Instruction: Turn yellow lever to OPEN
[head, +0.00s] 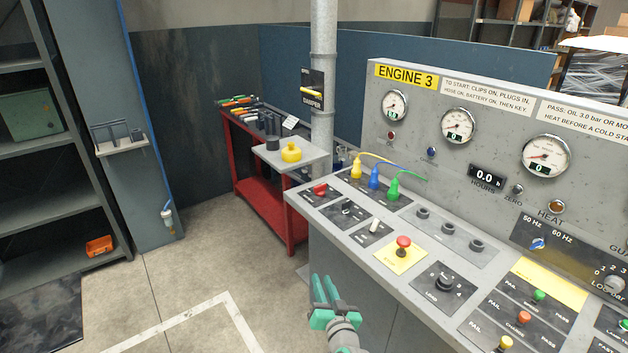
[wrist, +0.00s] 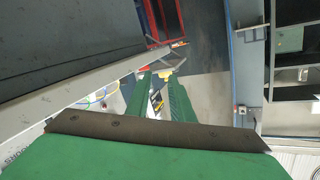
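A yellow lever (head: 311,92) sits on a black plate marked DAMPER, fixed to the grey vertical pipe (head: 323,45) in the head view. The lever lies nearly level across the plate; the smaller marks around it are too small to read. My gripper (head: 324,284) has green fingers and is in front of the console, low and well apart from the lever. Its fingers stand apart with nothing held. In the wrist view the two fingers (wrist: 158,82) show a gap, with a small dark and yellow thing beyond it that I cannot identify for sure.
The ENGINE 3 console (head: 470,245), with knobs and buttons, fills the right. A red cart (head: 262,190) with tools and a small shelf holding a yellow object (head: 291,152) stand near the pipe. The floor (head: 190,275) at left is clear.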

